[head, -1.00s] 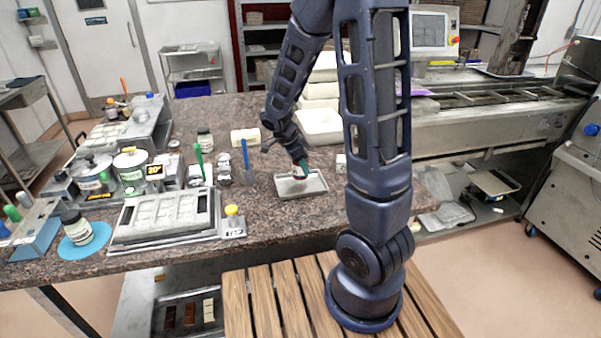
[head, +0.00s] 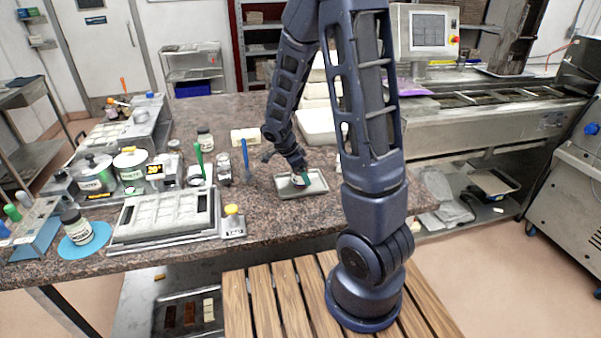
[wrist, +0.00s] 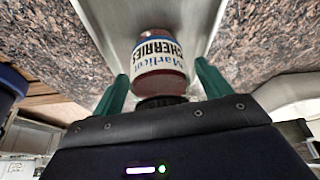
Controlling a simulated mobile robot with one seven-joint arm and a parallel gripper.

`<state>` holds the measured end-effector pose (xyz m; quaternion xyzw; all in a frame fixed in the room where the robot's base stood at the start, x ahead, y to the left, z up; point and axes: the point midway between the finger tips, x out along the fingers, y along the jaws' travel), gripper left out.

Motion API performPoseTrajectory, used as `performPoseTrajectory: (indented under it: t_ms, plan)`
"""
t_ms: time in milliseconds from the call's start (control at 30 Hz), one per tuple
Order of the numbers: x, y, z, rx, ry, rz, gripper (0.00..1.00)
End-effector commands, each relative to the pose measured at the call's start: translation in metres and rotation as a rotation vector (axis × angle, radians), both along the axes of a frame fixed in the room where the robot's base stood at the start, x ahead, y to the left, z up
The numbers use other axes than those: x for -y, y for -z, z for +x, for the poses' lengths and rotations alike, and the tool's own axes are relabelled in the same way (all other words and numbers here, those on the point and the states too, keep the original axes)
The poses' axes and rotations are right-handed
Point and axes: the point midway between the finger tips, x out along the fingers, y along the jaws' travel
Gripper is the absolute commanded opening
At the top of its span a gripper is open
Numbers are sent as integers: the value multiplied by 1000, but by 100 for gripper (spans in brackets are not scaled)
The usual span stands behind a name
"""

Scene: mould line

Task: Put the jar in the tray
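The jar (wrist: 158,58), with a red body and a white label reading CHERRIES, is between my gripper's fingers in the wrist view, its dark lid end toward the palm. The grey tray (head: 318,189) lies on the granite counter, with the jar over or in it; whether the base touches the tray floor is hard to tell. The tray also shows behind the jar in the wrist view (wrist: 104,14). My gripper (wrist: 163,80) has its green fingers apart, with a narrow gap on each side of the jar. In the head view my gripper (head: 301,173) is down at the tray.
A blue-handled tool (head: 245,155) and small jars stand left of the tray. A white mould plate (head: 165,212) lies further left. White tubs (head: 318,123) stand behind. Bare counter lies in front of the tray.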

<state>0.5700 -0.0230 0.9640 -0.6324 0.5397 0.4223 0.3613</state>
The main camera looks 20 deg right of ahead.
Motion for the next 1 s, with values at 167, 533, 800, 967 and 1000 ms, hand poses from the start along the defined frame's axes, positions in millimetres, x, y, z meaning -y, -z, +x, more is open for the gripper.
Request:
performPoseTrajectory:
  t_ms: [167,533,800,967,1000]
  plan:
    - [0,0,0,0,0,0,77]
    - [-13,-35,-2,3,-2,2,77]
    - [-32,-82,-4,3,-2,2,77]
    - [-41,-102,-6,3,0,1,77]
    - [-42,-106,-6,2,0,0,77]
